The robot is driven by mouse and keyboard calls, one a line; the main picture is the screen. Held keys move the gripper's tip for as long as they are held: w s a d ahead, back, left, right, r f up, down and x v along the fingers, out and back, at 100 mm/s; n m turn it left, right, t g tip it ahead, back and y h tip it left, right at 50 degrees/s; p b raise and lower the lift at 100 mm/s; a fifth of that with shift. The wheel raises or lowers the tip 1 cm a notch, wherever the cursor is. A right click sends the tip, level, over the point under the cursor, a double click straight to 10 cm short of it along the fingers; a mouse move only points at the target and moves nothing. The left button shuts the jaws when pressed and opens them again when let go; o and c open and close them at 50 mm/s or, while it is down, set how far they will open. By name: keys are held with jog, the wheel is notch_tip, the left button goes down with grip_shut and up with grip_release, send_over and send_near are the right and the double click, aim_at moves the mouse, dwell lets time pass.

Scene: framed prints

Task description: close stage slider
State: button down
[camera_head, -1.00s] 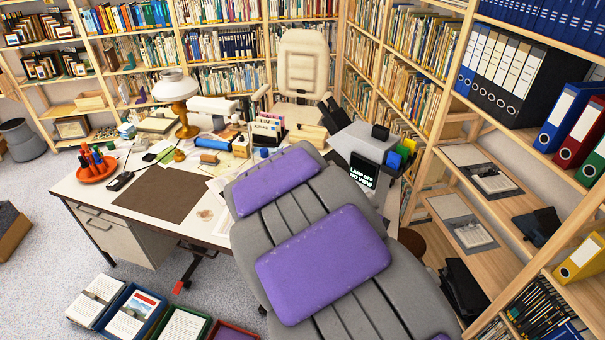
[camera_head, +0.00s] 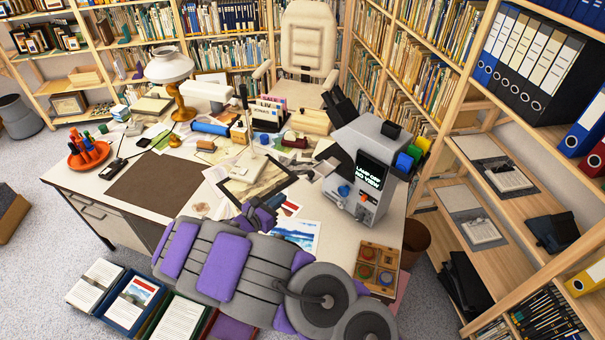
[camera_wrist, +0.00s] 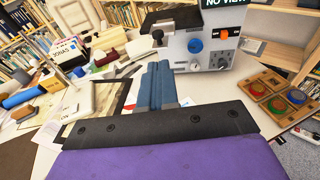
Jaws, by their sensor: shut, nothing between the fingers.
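The grey machine (camera_head: 360,165) stands at the right of the desk. Its screen (camera_head: 372,172) reads "LAMP OFF NO VIEW". Its front carries a blue knob (camera_wrist: 195,46) and an orange control (camera_wrist: 223,33). A dark knob (camera_wrist: 157,35) sits at its left side. I cannot tell which part is the stage slider. My gripper (camera_wrist: 160,75) is shut and empty, with its blue-grey fingers together and pointing towards the machine's lower front. In the head view, my gripper (camera_head: 268,203) is left of the machine, apart from it, over the desk.
A wooden tray (camera_head: 378,268) with coloured discs lies at the desk's front right. Prints (camera_head: 295,234) lie beneath. A lamp (camera_head: 178,85) and clutter fill the back.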

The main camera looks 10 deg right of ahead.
jog(key=b, duration=0.2)
send_near(324, 171)
jog(key=shift+w+a+r, duration=0.3)
jog(key=shift+a+r, duration=0.4)
jog(key=shift+a, duration=0.2)
jog(key=shift+w+d, duration=0.15)
jog(key=shift+d, duration=0.1)
jog(key=b+x, duration=0.1)
jog(key=x, duration=0.2)
jog(key=r+b+x, duration=0.1)
jog(key=x, duration=0.2)
jog(key=s+d+b+x, duration=0.1)
jog(key=x, duration=0.3)
jog(key=shift+w+d+r, duration=0.1)
jog(key=shift+d+r, duration=0.05)
jog(key=shift+r, duration=0.1)
jog(key=shift+w+r, duration=0.2)
jog(key=shift+r, duration=0.05)
jog(key=shift+d, duration=0.15)
jog(key=shift+s, duration=0.1)
